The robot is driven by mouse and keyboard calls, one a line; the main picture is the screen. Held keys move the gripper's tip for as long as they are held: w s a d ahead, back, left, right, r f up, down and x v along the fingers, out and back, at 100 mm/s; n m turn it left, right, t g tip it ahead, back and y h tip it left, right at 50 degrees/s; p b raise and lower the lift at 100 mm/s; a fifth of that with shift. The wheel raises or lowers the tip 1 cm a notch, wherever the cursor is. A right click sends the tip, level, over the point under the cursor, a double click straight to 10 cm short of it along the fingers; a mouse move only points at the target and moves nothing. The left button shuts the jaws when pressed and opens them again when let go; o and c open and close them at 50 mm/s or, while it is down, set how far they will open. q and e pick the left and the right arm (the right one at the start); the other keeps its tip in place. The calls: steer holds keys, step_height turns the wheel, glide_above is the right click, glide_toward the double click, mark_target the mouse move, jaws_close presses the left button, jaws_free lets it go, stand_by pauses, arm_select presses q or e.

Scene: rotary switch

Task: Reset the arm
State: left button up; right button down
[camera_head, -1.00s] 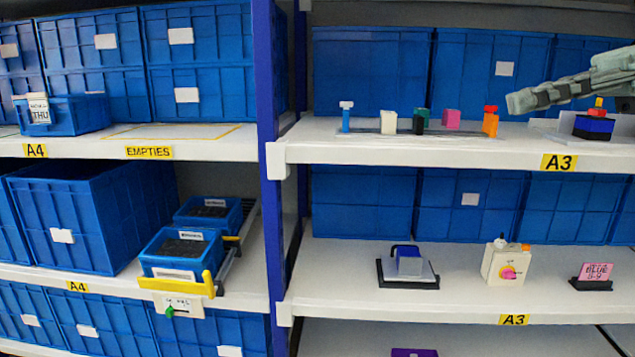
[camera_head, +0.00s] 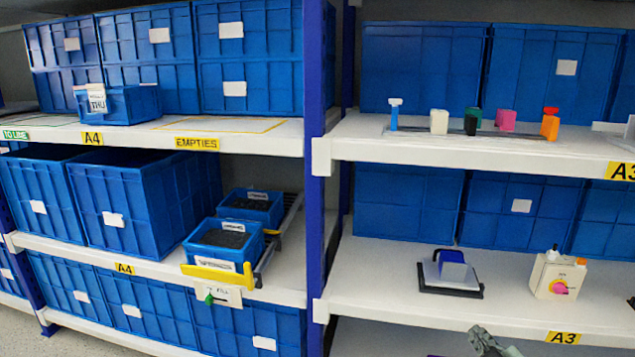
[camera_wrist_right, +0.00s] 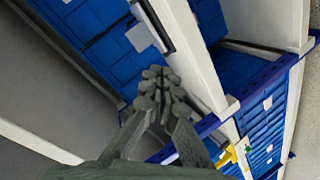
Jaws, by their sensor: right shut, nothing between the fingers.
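My right gripper (camera_head: 482,338) shows at the bottom edge of the head view, in front of and below the lower A3 shelf, apart from everything there. In the right wrist view my right gripper (camera_wrist_right: 160,78) is shut and empty, its fingertips together. My left gripper shows in neither view.
The shelf edge (camera_head: 480,322) runs above the right gripper. A grey and blue block on a black base (camera_head: 451,273) stands left of the switch box. A blue upright (camera_head: 316,200) divides the racks. A yellow-fronted sliding tray (camera_head: 218,277) juts out at left.

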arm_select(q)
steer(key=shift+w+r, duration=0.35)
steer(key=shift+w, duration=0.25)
arm_select(e)
steer(key=s+a+f+m+g, duration=0.3)
steer(key=s+f+g, duration=0.2)
steer(key=s+f, duration=0.6)
steer(key=s+a+f+m+g, duration=0.2)
steer(key=s+f+g, duration=0.4)
steer(key=s+f, duration=0.5)
steer(key=s+m, duration=0.1)
steer(key=s, duration=0.5)
steer(key=shift+a+f, duration=0.2)
steer(key=shift+a, duration=0.2)
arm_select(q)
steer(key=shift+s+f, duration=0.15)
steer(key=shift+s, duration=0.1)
arm_select(e)
steer(key=shift+w, duration=0.1)
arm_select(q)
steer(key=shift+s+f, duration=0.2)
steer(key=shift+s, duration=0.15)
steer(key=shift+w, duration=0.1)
